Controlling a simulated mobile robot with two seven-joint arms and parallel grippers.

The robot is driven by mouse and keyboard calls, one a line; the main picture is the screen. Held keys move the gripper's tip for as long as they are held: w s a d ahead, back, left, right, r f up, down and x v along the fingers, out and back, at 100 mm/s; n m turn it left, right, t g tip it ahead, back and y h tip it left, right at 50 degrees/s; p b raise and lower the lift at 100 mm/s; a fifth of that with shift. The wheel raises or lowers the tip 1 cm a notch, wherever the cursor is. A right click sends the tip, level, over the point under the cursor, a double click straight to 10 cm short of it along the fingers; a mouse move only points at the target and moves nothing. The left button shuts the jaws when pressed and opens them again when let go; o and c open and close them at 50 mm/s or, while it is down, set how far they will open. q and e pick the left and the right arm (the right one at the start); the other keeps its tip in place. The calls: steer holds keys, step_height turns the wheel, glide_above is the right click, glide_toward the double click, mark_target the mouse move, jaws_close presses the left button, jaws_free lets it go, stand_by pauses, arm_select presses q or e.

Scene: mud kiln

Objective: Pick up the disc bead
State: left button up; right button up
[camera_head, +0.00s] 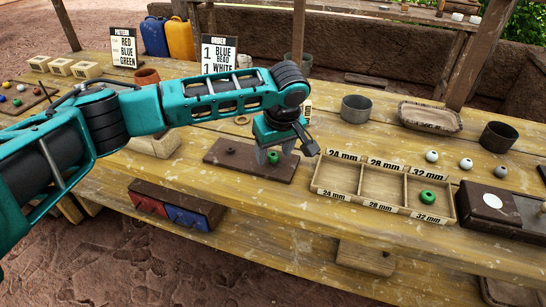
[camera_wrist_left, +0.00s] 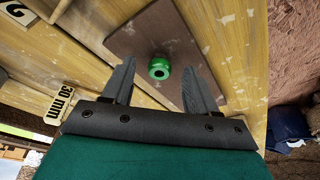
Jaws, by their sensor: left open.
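A green disc bead (camera_head: 273,157) with a dark hole lies on a brown board (camera_head: 245,168). My left gripper (camera_head: 274,150) is above this board, pointing down, open and empty. In the left wrist view the green disc bead (camera_wrist_left: 160,68) shows between the two spread fingers (camera_wrist_left: 159,72), apart from both. The other two compartments look empty. My right gripper is out of view.
A small dark peg (camera_head: 231,151) stands on the board, left of the bead. A grey cup (camera_head: 355,108) and a shallow dish (camera_head: 430,117) stand farther back. A dark box (camera_head: 490,203) is at right.

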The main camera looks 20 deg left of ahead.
mark_target(274, 156)
arm_select(q)
jaws_close()
stand_by(0.4)
step_height(274, 156, up, 20)
steer(key=p, duration=0.3)
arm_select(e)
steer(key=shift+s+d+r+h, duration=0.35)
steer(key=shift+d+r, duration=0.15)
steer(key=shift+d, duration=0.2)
arm_select(q)
steer(key=shift+r, duration=0.1)
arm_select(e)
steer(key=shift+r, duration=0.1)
arm_select(q)
steer(key=shift+r+p, duration=0.4)
steer(key=shift+p, duration=0.65)
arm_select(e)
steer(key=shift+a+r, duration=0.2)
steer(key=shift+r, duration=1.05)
